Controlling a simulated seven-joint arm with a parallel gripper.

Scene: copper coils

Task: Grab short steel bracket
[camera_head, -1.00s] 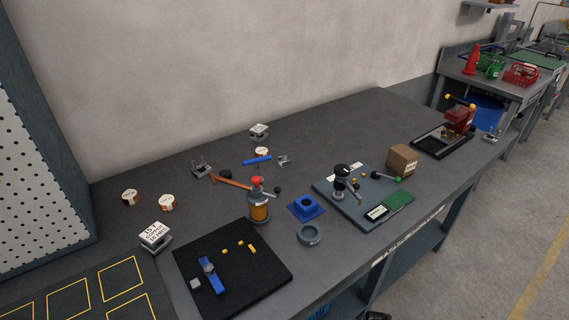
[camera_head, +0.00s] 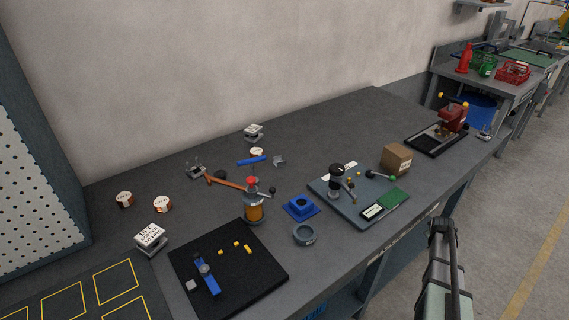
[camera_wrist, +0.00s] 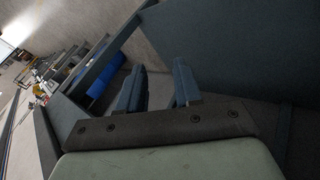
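A small grey metal bracket (camera_head: 279,161) lies on the workbench in the head view, just right of a blue bar (camera_head: 251,160). It looks like the short steel bracket, but it is small and its shape is hard to make out. Another grey metal piece with upright posts (camera_head: 195,172) stands farther left. My gripper (camera_wrist: 158,86) shows two dark blue fingers in the wrist view, spread apart with nothing between them. It is away from the bracket, which is not visible in the wrist view. My arm (camera_head: 440,280) shows at the lower right, beyond the bench's front edge.
The grey bench (camera_head: 335,120) is clear at the back. An orange-handled device (camera_head: 254,208), a blue block (camera_head: 301,207), a grey ring (camera_head: 304,235) and a fixture plate (camera_head: 350,212) stand in front of the bracket. A cardboard box (camera_head: 396,158) is to the right.

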